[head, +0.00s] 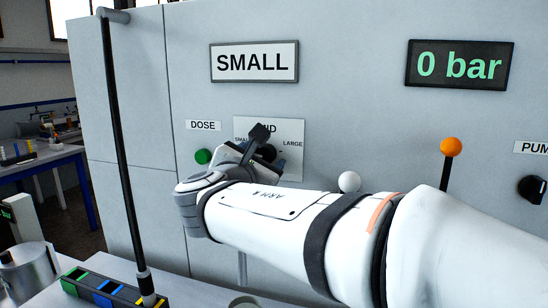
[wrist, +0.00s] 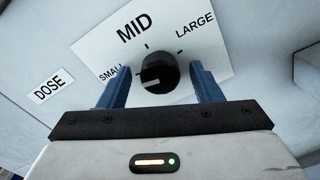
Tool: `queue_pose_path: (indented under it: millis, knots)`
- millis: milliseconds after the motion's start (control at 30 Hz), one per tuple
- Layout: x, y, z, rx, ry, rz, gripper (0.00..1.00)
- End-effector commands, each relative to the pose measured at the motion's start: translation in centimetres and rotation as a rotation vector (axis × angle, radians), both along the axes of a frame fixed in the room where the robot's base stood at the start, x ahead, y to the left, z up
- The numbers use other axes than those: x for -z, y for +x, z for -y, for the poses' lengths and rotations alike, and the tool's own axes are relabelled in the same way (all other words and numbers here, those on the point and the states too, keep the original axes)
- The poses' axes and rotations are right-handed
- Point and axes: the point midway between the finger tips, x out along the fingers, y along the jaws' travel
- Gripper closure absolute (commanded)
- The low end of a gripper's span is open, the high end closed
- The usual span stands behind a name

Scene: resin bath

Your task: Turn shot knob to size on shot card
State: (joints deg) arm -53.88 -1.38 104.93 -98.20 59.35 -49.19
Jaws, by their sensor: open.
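The shot card (head: 254,62) on the grey panel reads SMALL. The shot knob (wrist: 157,72) is black and round, on a white plate (wrist: 198,60) marked SMALL, MID and LARGE. A pale mark shows on the knob's lower left, on the SMALL side; its exact heading is hard to tell. My gripper (wrist: 160,66) is open, with one blue finger on each side of the knob and a visible gap to it. In the head view my gripper (head: 258,148) is at the plate and partly hides the knob and the labels.
A green button (head: 203,156) sits under the DOSE label, left of the plate. To the right are a white ball (head: 349,181), an orange-topped lever (head: 450,147) and a pump knob (head: 532,189). A dark pole (head: 122,150) stands at the left. A display (head: 459,65) reads 0 bar.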

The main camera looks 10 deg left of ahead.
Motion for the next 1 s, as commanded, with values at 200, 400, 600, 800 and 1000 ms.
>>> queue_pose_path:
  millis: [200,400,600,800,1000]
  knots:
    - [0.1,-3.4,-0.4,-0.006,0.002,0.002,0.41]
    - [0.0,-6.4,-0.6,-0.004,0.001,0.001,0.41]
    - [0.0,-7.5,-0.6,-0.001,0.001,0.0,0.41]
    - [0.0,-7.5,-0.6,0.0,0.001,0.0,0.41]
    - [0.0,-7.5,-0.6,0.0,0.001,0.0,0.41]
